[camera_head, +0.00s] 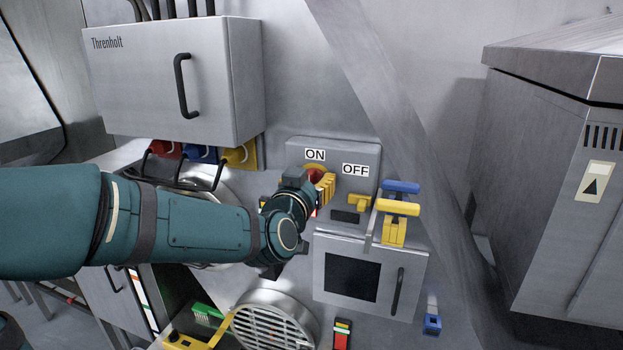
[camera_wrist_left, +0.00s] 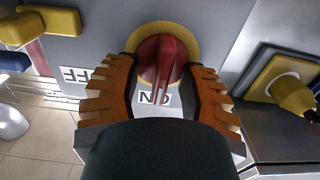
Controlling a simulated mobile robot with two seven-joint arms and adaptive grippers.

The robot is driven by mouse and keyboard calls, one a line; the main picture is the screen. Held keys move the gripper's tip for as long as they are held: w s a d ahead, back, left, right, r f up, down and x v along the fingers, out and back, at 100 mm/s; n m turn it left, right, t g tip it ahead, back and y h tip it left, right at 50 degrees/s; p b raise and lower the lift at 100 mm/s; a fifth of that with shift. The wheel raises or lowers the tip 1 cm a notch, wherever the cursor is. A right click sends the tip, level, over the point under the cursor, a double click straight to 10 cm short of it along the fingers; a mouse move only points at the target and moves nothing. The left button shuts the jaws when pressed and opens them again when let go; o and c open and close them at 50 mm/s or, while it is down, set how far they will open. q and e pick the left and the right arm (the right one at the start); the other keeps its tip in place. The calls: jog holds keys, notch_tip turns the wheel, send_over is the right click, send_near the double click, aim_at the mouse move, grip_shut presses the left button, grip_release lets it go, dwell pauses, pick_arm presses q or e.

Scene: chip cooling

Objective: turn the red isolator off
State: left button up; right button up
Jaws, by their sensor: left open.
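The red isolator (camera_head: 315,174) is a red rotary handle on a yellow disc, on a grey panel box (camera_head: 336,150). In the head view it is mostly hidden behind my left gripper (camera_head: 321,188). In the left wrist view the red handle (camera_wrist_left: 160,60) shows clearly, and its grip bar points at the ON label (camera_wrist_left: 155,98). The open orange fingers of my left gripper (camera_wrist_left: 165,72) stand on either side of the handle; I cannot tell if they touch it. The OFF label (camera_head: 355,170) is to the right of ON in the head view. My right gripper is not in view.
A yellow lever (camera_head: 359,202) and blue and yellow valve handles (camera_head: 398,207) are right of the isolator. A small door (camera_head: 383,305) with a handle is below. The Threnholt cabinet (camera_head: 150,75) hangs upper left, with coloured plugs (camera_head: 200,153) and cables beneath.

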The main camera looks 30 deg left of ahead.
pick_arm(q)
grip_shut()
dwell(0.6)
jog(key=m+b, duration=0.1)
jog(key=m, duration=0.2)
jog(key=shift+d, duration=0.1)
jog(key=m, duration=0.4)
jog(key=shift+w+d+m, duration=0.1)
jog(key=shift+m, duration=0.2)
jog(key=m, duration=0.5)
jog(key=shift+d+f, duration=0.1)
jog(key=shift+f, duration=0.1)
jog(key=m, duration=0.5)
jog(key=shift+d+f+b, duration=0.1)
jog(key=shift+f+b, duration=0.05)
jog(key=shift+b, duration=0.2)
